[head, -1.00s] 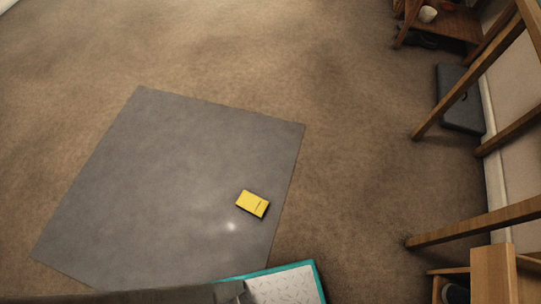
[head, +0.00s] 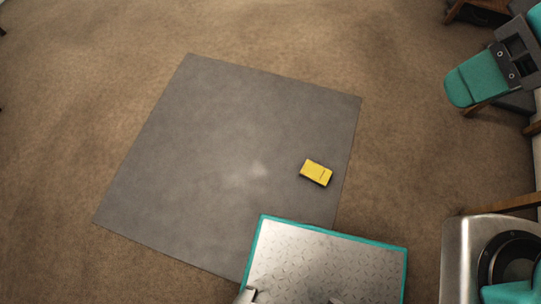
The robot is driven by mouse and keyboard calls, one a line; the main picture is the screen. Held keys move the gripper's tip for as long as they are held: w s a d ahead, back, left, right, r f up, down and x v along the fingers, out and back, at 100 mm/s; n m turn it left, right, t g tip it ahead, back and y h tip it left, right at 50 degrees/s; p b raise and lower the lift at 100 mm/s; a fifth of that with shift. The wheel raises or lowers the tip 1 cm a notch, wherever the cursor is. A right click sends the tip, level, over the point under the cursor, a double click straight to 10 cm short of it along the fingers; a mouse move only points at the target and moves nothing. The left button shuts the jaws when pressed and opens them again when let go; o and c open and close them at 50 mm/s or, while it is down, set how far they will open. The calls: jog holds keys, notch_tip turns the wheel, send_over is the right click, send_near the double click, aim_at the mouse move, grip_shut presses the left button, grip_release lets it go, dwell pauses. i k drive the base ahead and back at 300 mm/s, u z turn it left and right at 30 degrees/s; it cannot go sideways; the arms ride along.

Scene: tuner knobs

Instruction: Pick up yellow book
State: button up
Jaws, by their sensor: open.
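The yellow book (head: 316,173) is a small, flat yellow block lying on the grey mat (head: 190,150), near the mat's right edge. It is fully visible, slightly turned, with nothing touching it. Teal and dark parts of my arm show at the right side of the head view, well apart from the book.
Brown carpet (head: 410,150) surrounds the mat and is mostly clear. My teal-edged metal base covers the mat's lower right corner. Wooden furniture (head: 482,12) stands at the upper right.

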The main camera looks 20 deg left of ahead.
aim_at(317, 174)
jog(key=u, duration=0.8)
jog(key=k, duration=0.15)
jog(key=z, duration=3.45)
jog(key=k, duration=1.3)
jog(key=u, duration=1.95)
jog(key=i, duration=0.5)
jog(key=z, duration=0.05)
